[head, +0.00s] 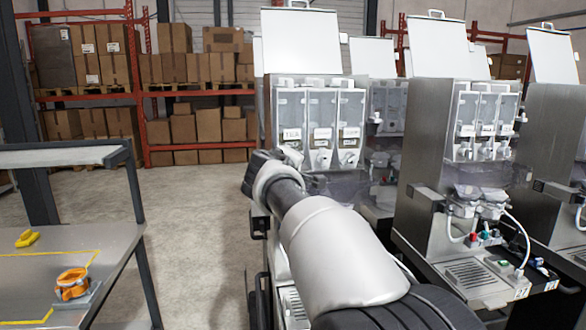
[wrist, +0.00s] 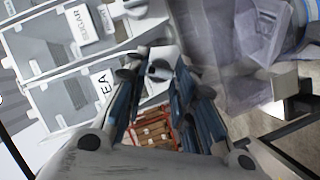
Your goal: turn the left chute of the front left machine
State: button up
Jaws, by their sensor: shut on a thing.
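The front left machine (head: 322,105) has a row of three clear-fronted canisters with white labels. In the head view, white chutes show under the middle and right canisters, and my arm hides the machine's lower part. The left canister (head: 291,108) reads TEA, and its label also shows in the wrist view (wrist: 102,84). The left chute (wrist: 160,69) is a small light piece with a dark round opening, beside the TEA canister. My gripper (wrist: 158,76) is shut on this chute, one dark finger on each side. In the head view my gripper is mostly hidden by my arm.
A second machine (head: 425,165) stands close on the right, with hoses and a drip tray. A metal table (head: 115,235) at left holds an orange item (head: 72,284) and a yellow item (head: 27,238). Shelves with boxes (head: 195,125) stand behind. The floor between is clear.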

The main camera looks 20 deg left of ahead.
jog(key=n+t, duration=0.1)
jog(key=n, duration=0.1)
jog(key=n+t, duration=0.1)
jog(key=n, duration=0.1)
jog(key=shift+f+n, duration=0.2)
jog(key=shift+n, duration=0.2)
dwell(0.5)
jog(key=o, duration=1.1)
jog(key=shift+c, duration=0.2)
jog(key=shift+f, duration=0.1)
jog(key=shift+f, duration=0.15)
jog(key=shift+s, duration=0.1)
